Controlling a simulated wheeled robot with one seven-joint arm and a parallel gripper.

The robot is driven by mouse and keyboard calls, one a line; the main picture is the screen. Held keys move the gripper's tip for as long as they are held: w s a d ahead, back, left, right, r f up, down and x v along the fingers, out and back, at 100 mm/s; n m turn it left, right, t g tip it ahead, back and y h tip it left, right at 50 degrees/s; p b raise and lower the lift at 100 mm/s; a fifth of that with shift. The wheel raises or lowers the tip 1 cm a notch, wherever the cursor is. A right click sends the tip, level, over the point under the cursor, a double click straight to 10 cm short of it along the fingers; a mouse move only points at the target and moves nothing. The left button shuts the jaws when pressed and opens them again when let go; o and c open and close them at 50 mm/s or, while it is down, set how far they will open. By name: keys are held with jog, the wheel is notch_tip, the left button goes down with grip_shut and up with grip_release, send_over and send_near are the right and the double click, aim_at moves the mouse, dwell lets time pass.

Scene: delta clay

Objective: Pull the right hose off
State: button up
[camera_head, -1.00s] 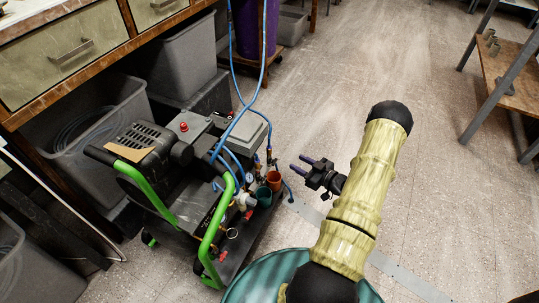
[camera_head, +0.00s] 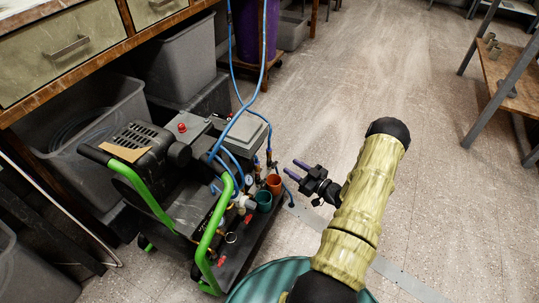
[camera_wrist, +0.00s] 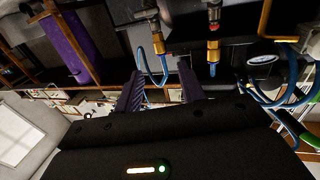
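A black compressor cart with green handles (camera_head: 208,238) stands left of my gripper (camera_head: 294,170). Blue hoses (camera_head: 265,95) run down to brass fittings at the cart's right end. In the wrist view, a left fitting (camera_wrist: 158,44) has a blue hose looping from it. A right fitting (camera_wrist: 213,48) has a short blue hose end (camera_wrist: 212,70). My gripper's two purple fingers are apart and empty, pointing at the fittings from the right. In the wrist view the fingers (camera_wrist: 160,76) frame the left looping hose without visibly touching it.
Grey bins (camera_head: 175,60) stand under the bench behind. The floor (camera_head: 430,130) to the right is clear up to a shelf (camera_head: 515,85).

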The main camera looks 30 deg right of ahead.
aim_at(271, 154)
jog(key=b+x, duration=0.5)
jog(key=x, duration=0.6)
jog(key=shift+w+a+f, duration=0.1)
jog(key=shift+w, duration=0.1)
jog(key=shift+w+a, duration=0.15)
jog(key=shift+w, duration=0.3)
jog(key=shift+c, duration=0.5)
grip_shut()
